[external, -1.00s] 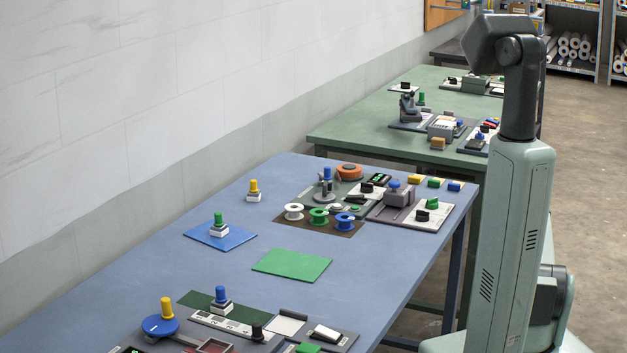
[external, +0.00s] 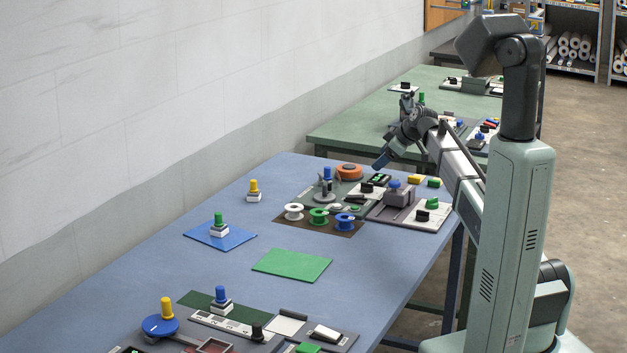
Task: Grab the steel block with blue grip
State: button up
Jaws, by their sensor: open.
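A steel block with a yellow grip (external: 253,191) stands on the blue table farther back. A steel block with a green grip (external: 218,226) stands on a blue mat (external: 195,233). My gripper (external: 379,165) is open in the air above the far right part of the blue table, well apart from all three blocks. Its fingers are small in the picture, and I see nothing held in it.
A green mat (external: 291,265) lies bare mid-table. White, green and blue spools (external: 319,216) and a grey press (external: 398,193) stand at the far right of the table. A blue disc (external: 160,326) with a yellow knob sits at the near left. The table's middle is largely clear.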

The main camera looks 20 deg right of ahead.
jog(key=s+a+r+n+g, duration=0.1)
jog(key=s+a+n, duration=0.2)
jog(key=a, duration=0.7)
jog(key=s+a+r+n+g, duration=0.1)
jog(key=s+a+n+g, duration=0.15)
jog(key=a, duration=0.75)
jog(key=n+g+h, duration=0.4)
jog(key=n, duration=0.7)
send_over(220, 287)
notch_tip(220, 287, down, 8)
jog(key=shift+w+d+r, duration=0.1)
jog(key=shift+w+d, duration=0.05)
jog(key=shift+f, duration=2.8)
jog(key=c, duration=1.2)
